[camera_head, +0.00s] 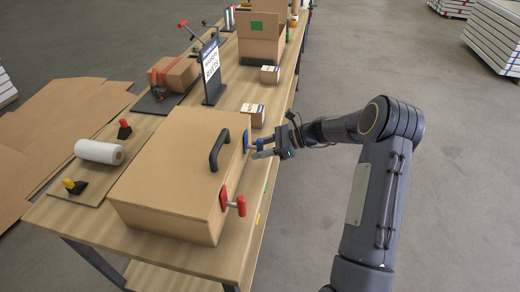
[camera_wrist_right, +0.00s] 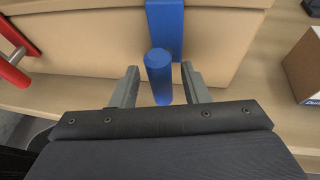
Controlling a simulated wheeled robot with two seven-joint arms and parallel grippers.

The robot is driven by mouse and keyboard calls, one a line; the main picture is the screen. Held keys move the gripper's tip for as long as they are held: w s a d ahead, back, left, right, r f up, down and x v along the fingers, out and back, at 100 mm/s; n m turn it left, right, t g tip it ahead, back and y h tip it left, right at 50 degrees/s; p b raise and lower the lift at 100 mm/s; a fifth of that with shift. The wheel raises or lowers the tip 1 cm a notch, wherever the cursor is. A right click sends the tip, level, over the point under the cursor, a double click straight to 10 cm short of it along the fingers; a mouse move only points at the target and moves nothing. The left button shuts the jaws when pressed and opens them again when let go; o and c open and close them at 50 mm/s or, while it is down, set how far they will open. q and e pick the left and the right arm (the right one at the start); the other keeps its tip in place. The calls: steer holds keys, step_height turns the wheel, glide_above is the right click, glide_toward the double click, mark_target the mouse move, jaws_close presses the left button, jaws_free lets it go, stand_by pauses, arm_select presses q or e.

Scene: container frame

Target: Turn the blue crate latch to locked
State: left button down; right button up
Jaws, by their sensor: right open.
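The tan crate (camera_head: 172,170) sits on the wooden table, with a black handle on its lid. Its blue latch (camera_head: 248,142) is on the side facing my right arm, toward the far end. In the right wrist view the blue latch's rounded knob (camera_wrist_right: 158,75) sticks out from a blue plate (camera_wrist_right: 165,28) on the crate wall. My right gripper (camera_head: 262,149) is at the latch. In the wrist view its open fingers (camera_wrist_right: 160,84) stand on either side of the knob, with gaps visible. A red latch (camera_head: 226,201) is nearer on the same side. My left gripper is out of view.
A small carton (camera_head: 252,115) stands on the table (camera_head: 262,190) just beyond the crate. A black sign stand (camera_head: 211,72), a paper roll (camera_head: 99,152) and a strapped box (camera_head: 174,74) are farther left.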

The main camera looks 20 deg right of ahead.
steer(key=b+v, duration=0.1)
steer(key=v, duration=0.6)
steer(key=shift+s+d, duration=0.15)
steer(key=shift+d, duration=0.05)
steer(key=shift+r, duration=0.15)
steer(key=s+a+r+n+g+h, duration=0.1)
steer(key=s+a+r+n+h, duration=0.1)
steer(key=s+a+r+n, duration=0.45)
steer(key=s+a+r+n+g+h, duration=0.15)
steer(key=s+a+r+n, duration=0.25)
steer(key=s, duration=0.5)
steer(key=s+a+f+n+t+h, duration=0.1)
steer(key=s+f+n+h, duration=0.1)
steer(key=s+n, duration=0.3)
steer(key=s+a+f+n+t+h, duration=0.1)
steer(key=s+a+f+n+h, duration=0.1)
steer(key=s+n, duration=0.4)
steer(key=s+h, duration=0.1)
steer(key=s, duration=0.3)
steer(key=shift+s+a+f, duration=0.2)
steer(key=shift+f, duration=0.15)
